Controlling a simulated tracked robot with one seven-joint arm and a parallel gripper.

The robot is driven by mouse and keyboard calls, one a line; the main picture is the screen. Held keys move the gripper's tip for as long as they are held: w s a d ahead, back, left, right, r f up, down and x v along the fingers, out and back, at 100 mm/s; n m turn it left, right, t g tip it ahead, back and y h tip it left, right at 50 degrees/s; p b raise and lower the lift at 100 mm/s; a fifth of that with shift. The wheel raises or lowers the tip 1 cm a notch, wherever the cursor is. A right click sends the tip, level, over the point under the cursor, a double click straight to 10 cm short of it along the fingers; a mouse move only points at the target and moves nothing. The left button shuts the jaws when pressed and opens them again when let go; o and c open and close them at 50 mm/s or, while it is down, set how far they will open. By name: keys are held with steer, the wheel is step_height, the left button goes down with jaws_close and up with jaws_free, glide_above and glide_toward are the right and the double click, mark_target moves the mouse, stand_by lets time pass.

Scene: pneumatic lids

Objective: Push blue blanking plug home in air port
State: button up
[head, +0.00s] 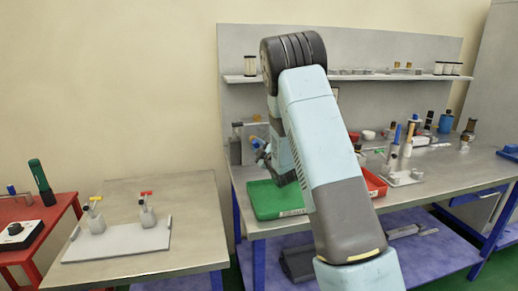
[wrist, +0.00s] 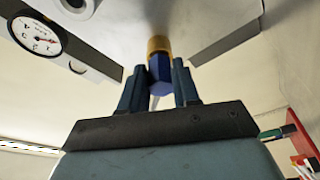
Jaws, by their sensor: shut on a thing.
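In the wrist view the blue plug (wrist: 160,72) stands between the two dark fingers of my gripper (wrist: 157,75), which is shut on it. A gold-coloured section (wrist: 159,45) sits at the plug's far end, against or very close to a grey metal surface (wrist: 195,20). I cannot tell whether it belongs to the plug or to the air port, or how deep the plug sits. In the head view my gripper (head: 262,156) is small, in front of a grey upright unit (head: 238,145) at the left of the bench. My arm hides part of that area.
A dial gauge (wrist: 35,36) is at the upper left of the wrist view. In the head view a green tray (head: 275,202) lies below my gripper and a red tray (head: 375,184) to its right. Bottles and tools crowd the bench's right side. A shelf (head: 355,77) runs above.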

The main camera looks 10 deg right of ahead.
steer(key=shift+w, duration=0.1)
steer(key=o, duration=1.1)
steer(key=v, duration=0.7)
steer(key=v, duration=1.2)
steer(key=shift+f, duration=0.1)
steer(key=shift+w, duration=0.1)
